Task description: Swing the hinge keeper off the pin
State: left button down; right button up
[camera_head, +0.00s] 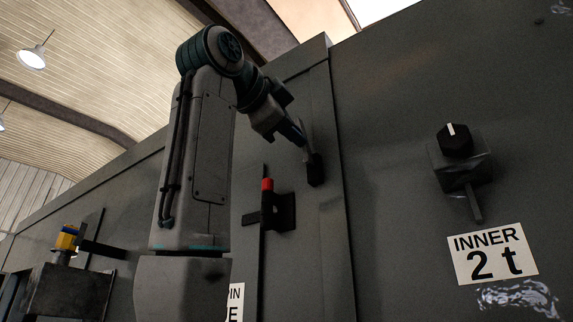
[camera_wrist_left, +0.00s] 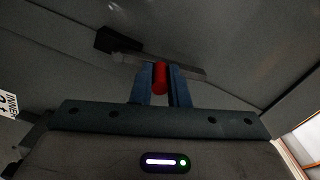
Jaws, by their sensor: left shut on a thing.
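My left gripper (camera_head: 300,134) reaches down from the upper middle of the head view, close to the grey enclosure wall. In the left wrist view its two blue fingers (camera_wrist_left: 161,88) are shut on a red grip (camera_wrist_left: 160,77). A grey bar (camera_wrist_left: 188,72) crosses just behind the grip, and a black block (camera_wrist_left: 118,40) sits at its left end. A dark block (camera_head: 315,170) shows just below the gripper in the head view. Lower left, a separate red-topped piece (camera_head: 267,184) stands at a black bracket (camera_head: 284,212). I cannot tell which part is the pin. My right gripper is out of view.
The grey enclosure wall (camera_head: 400,230) fills the right, with a vertical seam beside my gripper. A black knob (camera_head: 455,141) and an INNER 2 t label (camera_head: 492,253) are on it. A yellow-topped part (camera_head: 68,238) stands at far left. My arm partly hides a PIN label (camera_head: 236,302).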

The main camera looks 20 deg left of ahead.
pick_arm(q)
jog(key=shift+s+d+m, duration=0.15)
jog(key=shift+d+m, duration=0.3)
jog(key=shift+m, duration=0.55)
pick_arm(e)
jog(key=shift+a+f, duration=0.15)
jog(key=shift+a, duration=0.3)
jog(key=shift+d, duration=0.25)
pick_arm(q)
jog(key=c, duration=1.4)
grip_release()
jog(key=shift+d, duration=0.1)
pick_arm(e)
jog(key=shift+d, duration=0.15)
